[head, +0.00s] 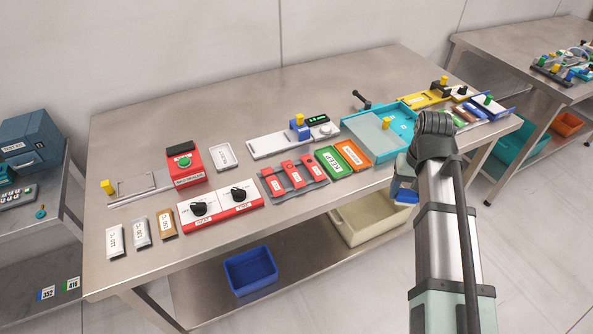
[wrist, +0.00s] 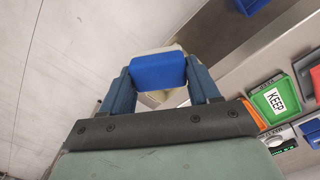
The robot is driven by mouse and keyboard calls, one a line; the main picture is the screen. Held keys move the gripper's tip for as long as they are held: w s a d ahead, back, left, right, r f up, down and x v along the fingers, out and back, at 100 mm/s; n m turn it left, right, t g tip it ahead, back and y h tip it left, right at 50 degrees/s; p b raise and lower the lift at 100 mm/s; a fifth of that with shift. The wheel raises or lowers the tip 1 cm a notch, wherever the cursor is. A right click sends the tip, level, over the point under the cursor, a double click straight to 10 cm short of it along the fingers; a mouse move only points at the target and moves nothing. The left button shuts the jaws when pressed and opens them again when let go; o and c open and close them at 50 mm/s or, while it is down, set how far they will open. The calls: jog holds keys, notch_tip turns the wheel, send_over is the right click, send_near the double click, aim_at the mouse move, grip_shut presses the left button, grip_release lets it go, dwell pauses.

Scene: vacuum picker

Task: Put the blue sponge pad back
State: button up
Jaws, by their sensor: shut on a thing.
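The blue sponge pad (wrist: 158,70) sits between the two dark blue fingers of my gripper (wrist: 160,82) in the wrist view. My gripper is shut on it, with one finger against each side. In the head view my arm reaches in from the lower right, and a small blue part (head: 405,193) shows beside it just off the table's front edge. There I cannot tell pad from fingers, and my wrist hides part of the area. The pad is off the table, in the air.
The steel table (head: 150,110) carries a green KEEP tray (head: 333,162), an orange tray (head: 353,153), a teal tray (head: 352,124), a red-and-white knob panel (head: 222,208) and red blocks (head: 293,174). A beige bin (head: 345,230) and a blue bin (head: 250,270) stand below. The table's back left is clear.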

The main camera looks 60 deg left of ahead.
aim_at(238, 174)
jog(key=s+a+n, duration=0.1)
jog(key=s+a, duration=0.3)
jog(key=s, duration=0.1)
jog(key=s+a+r+n, duration=0.1)
jog(key=s+a, duration=0.3)
jog(key=s, duration=0.1)
jog(key=s+a+r+n, duration=0.1)
jog(key=s+a, duration=0.4)
jog(key=shift+s, duration=0.15)
jog(key=s+a+r+n, duration=0.1)
jog(key=s+a, duration=0.2)
jog(key=s, duration=0.3)
jog(key=s+a+r+n, duration=0.1)
jog(key=s+a, duration=0.3)
jog(key=s, duration=0.3)
jog(key=s+a+r+n, duration=0.1)
jog(key=s+a, duration=0.3)
jog(key=s, duration=0.2)
jog(key=shift+s+a+r+n, duration=0.1)
jog(key=shift+s+r+n, duration=0.1)
jog(key=shift+r+n, duration=0.1)
jog(key=shift+s+a+r, duration=0.5)
jog(key=shift+a+r, duration=0.2)
jog(key=shift+a, duration=1.9)
jog(key=shift+n, duration=0.3)
jog(key=shift+a+f, duration=0.1)
jog(key=shift+f, duration=4.65)
jog(key=o, duration=0.9)
jog(key=shift+f, duration=0.1)
